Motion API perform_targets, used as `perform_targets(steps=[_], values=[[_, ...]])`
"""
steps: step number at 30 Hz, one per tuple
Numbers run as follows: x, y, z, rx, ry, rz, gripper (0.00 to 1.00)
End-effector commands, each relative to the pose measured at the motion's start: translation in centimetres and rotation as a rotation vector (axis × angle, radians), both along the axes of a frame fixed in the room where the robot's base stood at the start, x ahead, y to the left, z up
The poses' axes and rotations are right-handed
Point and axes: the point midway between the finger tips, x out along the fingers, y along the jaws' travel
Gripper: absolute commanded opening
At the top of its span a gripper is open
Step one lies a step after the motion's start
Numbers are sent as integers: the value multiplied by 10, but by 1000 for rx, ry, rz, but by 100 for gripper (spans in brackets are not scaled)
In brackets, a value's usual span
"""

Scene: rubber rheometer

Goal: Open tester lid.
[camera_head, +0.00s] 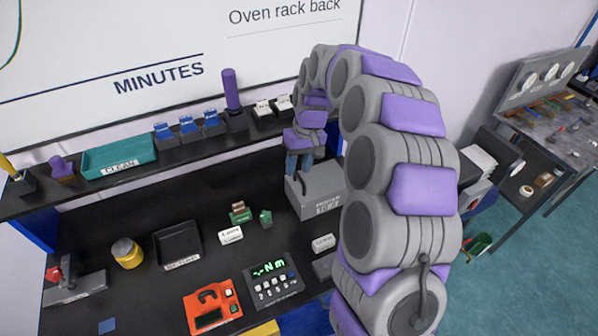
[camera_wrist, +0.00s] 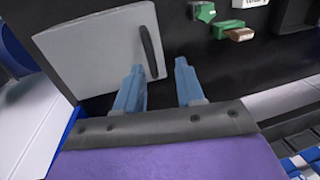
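The tester is a grey box (camera_head: 318,190) with a label on its front, standing on the black bench right of the middle in the head view. In the wrist view its flat grey lid (camera_wrist: 95,55) looks shut, with a dark bar handle (camera_wrist: 151,50) along its right edge. My gripper (camera_wrist: 159,70) is open, with its two blue fingers apart and nothing held. The near end of the handle shows between the fingertips in the wrist view; I cannot tell how far apart in depth they are. In the head view my gripper (camera_head: 299,165) is over the tester, partly hiding it.
A red device (camera_head: 212,306) and a display box reading "-.Nm" (camera_head: 272,280) stand at the front. A black tray (camera_head: 177,246), a yellow jar (camera_head: 127,254) and small green pieces (camera_head: 240,213) lie left of the tester. A shelf with a teal tray (camera_head: 119,157) runs behind.

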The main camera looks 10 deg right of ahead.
Motion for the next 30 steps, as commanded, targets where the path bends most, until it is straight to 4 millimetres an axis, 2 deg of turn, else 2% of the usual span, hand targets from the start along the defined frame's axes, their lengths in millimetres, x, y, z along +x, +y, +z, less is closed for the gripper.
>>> perform_targets(steps=[3,6,17,27,30], values=[[-1,-3,-16,6,2,-1,38],[-2,-6,-23,10,3,-2,38],[-1,0,-26,4,0,-1,38],[-1,-1,-26,6,0,-1,7],[-1,-1,-26,8,0,-1,0]])
